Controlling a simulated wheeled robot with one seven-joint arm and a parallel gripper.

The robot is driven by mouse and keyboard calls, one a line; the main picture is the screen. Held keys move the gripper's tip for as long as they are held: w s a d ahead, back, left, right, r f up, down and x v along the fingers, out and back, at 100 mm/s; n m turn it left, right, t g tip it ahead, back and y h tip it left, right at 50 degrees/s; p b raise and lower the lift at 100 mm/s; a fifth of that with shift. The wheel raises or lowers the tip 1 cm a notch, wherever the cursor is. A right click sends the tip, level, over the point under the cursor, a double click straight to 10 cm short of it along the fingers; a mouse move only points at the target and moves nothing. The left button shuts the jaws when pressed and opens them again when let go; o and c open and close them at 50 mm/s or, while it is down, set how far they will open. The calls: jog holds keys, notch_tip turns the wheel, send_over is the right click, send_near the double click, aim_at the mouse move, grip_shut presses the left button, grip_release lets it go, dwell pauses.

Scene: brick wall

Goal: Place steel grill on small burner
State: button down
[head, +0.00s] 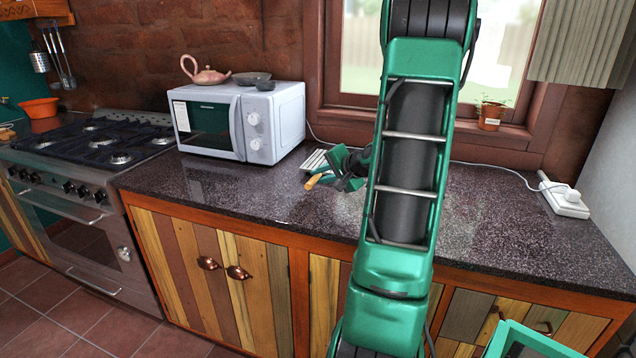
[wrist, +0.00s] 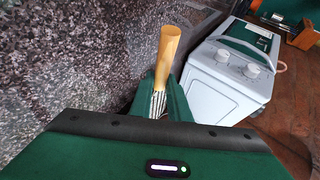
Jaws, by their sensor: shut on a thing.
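My gripper (head: 340,168) is shut on the steel grill (head: 315,160), which has a pale wooden handle (head: 313,181). They are over the counter, right of the microwave; I cannot tell whether the grill touches the counter. In the wrist view the handle (wrist: 167,52) sticks out beyond the fingers of my gripper (wrist: 160,98). Some steel wires (wrist: 158,104) show between the fingers; the rest of the grill is hidden there. The gas stove (head: 85,145) stands at the far left with several burners, one at its front right (head: 120,158). I cannot tell which burner is the small one.
A white microwave (head: 240,122) stands between my gripper and the stove, with a pink teapot (head: 204,72) and bowls (head: 251,78) on top. The dark counter (head: 235,192) is clear in front of the microwave. A power strip (head: 563,200) lies at right.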

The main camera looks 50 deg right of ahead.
notch_tip(320, 180, up, 2)
jog(key=shift+r, duration=0.15)
jog(key=w+a+r, duration=0.2)
jog(key=a+r, duration=0.4)
jog(key=a, duration=0.5)
jog(key=shift+w+a+r, duration=0.2)
jog(key=shift+a+r, duration=0.05)
jog(key=shift+r, duration=0.05)
